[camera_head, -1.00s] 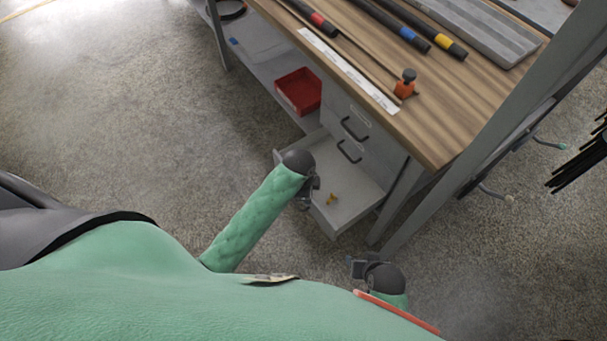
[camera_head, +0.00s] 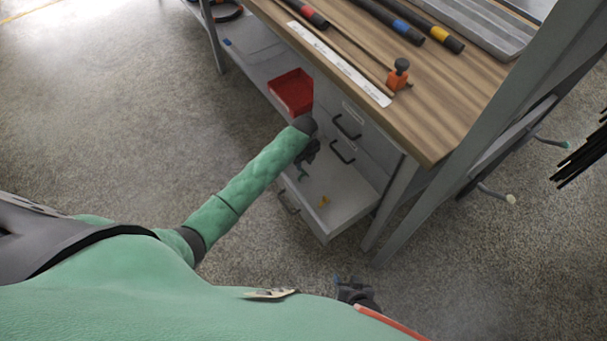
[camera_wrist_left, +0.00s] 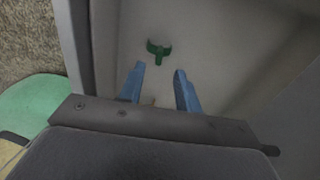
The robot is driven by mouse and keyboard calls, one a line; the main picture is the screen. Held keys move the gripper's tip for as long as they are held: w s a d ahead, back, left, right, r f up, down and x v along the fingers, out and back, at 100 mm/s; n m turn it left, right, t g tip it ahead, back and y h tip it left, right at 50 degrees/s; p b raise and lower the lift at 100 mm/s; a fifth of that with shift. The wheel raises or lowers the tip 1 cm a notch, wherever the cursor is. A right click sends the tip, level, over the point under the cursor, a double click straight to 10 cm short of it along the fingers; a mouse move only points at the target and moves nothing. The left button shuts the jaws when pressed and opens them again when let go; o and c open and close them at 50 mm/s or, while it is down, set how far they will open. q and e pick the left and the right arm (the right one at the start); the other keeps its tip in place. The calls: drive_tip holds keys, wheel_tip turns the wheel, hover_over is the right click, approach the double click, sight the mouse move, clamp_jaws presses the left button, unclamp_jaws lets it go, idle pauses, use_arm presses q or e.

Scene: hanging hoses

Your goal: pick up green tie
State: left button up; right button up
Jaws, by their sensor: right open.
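The green tie (camera_wrist_left: 159,50) lies on the pale bottom of the open drawer (camera_head: 350,203), just ahead of my left fingertips in the left wrist view. In the head view the tie (camera_head: 302,173) is a small green spot just below my left gripper (camera_head: 308,155). My left gripper is over the drawer's far left part. Its two blue fingers (camera_wrist_left: 159,70) are apart with nothing between them, and the tie is beyond the tips. My right gripper (camera_head: 355,288) is low, in front of the drawer and apart from it; it is open.
A small yellow piece (camera_head: 324,201) lies in the same drawer. A red bin (camera_head: 292,92) sits on the lower shelf. The wooden worktop (camera_head: 440,118) above holds hoses and an orange clamp (camera_head: 398,75). A grey post (camera_head: 420,200) stands right of the drawer.

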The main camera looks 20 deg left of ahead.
sight(303, 170)
use_arm(q)
drive_tip(key=shift+a+f, duration=0.15)
drive_tip(key=shift+f, duration=2.35)
clamp_jaws()
